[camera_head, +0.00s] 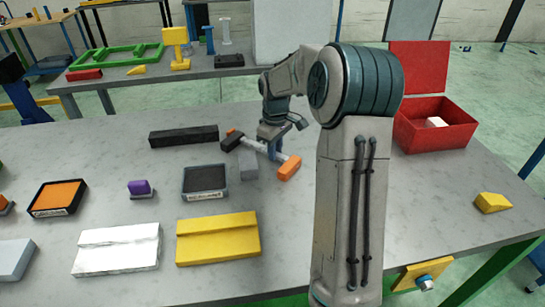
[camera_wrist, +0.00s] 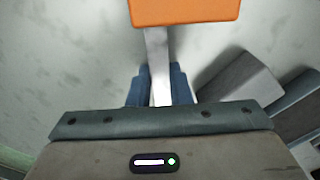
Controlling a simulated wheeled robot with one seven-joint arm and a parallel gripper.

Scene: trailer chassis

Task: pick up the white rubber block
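A small white block (camera_head: 435,121) lies inside the open red box (camera_head: 430,141) at the right of the table in the head view. It may be the white rubber block; its material cannot be told. My gripper (camera_head: 270,150) is left of that box, low over the table's middle. In the wrist view its blue fingers (camera_wrist: 160,88) stand close on both sides of the grey shaft of a hammer (camera_wrist: 155,50), with no clear gap. The hammer's orange end (camera_head: 289,168) points to the front right. The white block is not in the wrist view.
A grey block (camera_head: 248,166) lies close beside the hammer, also in the wrist view (camera_wrist: 240,78). A black bar (camera_head: 184,136), a dark tray (camera_head: 205,182), and white (camera_head: 117,250) and yellow (camera_head: 218,239) slabs lie to the left. A yellow wedge (camera_head: 492,202) lies at right.

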